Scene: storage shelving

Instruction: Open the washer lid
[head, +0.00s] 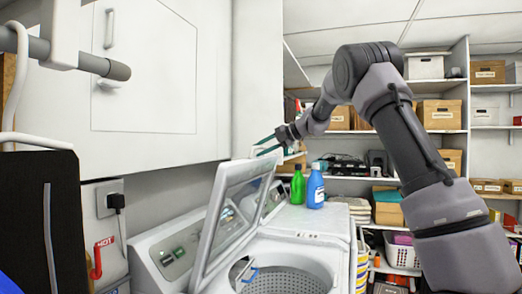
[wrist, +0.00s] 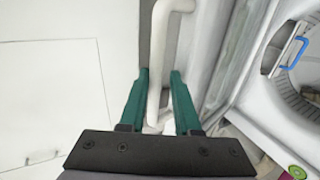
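The washer (head: 310,255) is a white top-loader at the lower middle of the head view, with its drum exposed. Its lid (head: 232,212), a pale frame around a glass panel, stands raised and steeply tilted, leaning toward the left. My gripper (head: 260,147) is at the lid's upper edge in the head view; I cannot tell whether it touches. The lid (wrist: 232,55) lies to the right of the fingers there, beside the drum opening.
A green bottle (head: 298,186) and a blue bottle (head: 316,187) stand on the neighbouring machine's top. White cabinets (head: 150,75) are at upper left. Shelves with boxes (head: 440,113) fill the back right. A red valve (head: 97,258) is at lower left.

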